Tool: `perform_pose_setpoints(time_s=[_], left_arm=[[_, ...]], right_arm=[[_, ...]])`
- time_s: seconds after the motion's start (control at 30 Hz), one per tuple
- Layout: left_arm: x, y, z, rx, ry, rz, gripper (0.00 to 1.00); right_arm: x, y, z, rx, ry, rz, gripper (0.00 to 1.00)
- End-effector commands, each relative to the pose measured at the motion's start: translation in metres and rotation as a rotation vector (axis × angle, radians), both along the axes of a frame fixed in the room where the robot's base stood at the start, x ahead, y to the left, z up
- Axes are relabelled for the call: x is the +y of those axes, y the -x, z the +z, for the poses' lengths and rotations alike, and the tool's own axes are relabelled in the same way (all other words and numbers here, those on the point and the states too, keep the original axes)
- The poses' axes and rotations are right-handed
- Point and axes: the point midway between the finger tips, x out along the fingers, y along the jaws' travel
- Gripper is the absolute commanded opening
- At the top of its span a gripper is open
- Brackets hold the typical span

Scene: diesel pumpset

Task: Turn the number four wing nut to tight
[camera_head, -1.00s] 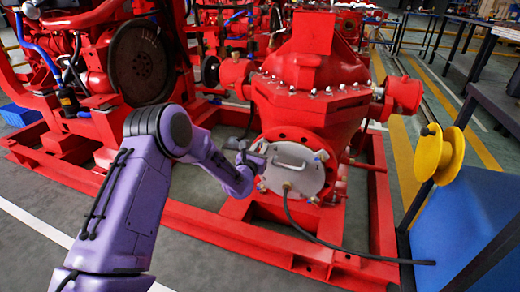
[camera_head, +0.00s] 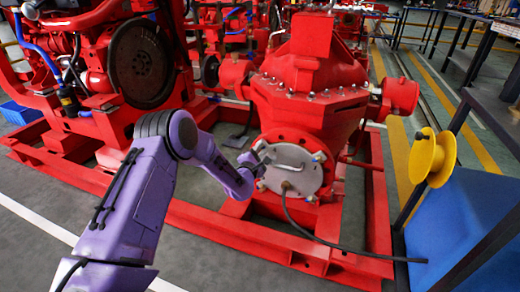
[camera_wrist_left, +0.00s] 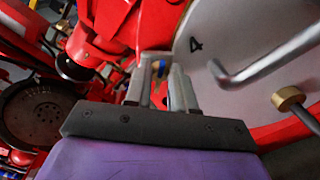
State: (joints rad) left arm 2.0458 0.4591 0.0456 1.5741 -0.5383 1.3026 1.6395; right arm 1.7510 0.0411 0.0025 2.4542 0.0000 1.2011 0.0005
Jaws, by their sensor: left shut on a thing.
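A round silver cover plate (camera_head: 292,180) with a bar handle (camera_head: 290,160) is on the front of the red pump (camera_head: 310,95). The left wrist view shows the plate (camera_wrist_left: 240,35) with a black "4" printed near its edge. My left gripper (camera_head: 264,155) is at the plate's upper left edge. In the left wrist view, its two fingers (camera_wrist_left: 161,85) are closed around a small part beside the "4". The number four wing nut is mostly hidden between them, so its angle cannot be told. Other wing nuts (camera_head: 319,157) show on the plate's right side. My right gripper is not in view.
A dark hose (camera_head: 340,247) runs from a brass fitting (camera_wrist_left: 288,98) low on the plate across the red base frame (camera_head: 245,235). A yellow reel (camera_head: 432,157) and blue panel (camera_head: 465,220) stand at right. Grey floor is clear at front left.

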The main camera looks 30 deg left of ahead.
Motion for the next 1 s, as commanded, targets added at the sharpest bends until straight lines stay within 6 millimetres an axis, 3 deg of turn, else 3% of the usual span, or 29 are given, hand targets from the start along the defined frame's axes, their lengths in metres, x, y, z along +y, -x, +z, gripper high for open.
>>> perform_pose_setpoints(time_s=[1.0], left_arm=[[-0.002, 0.001, -0.005, 0.230, -0.939, -0.007, 0.00]], right_arm=[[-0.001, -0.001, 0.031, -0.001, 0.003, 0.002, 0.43]])
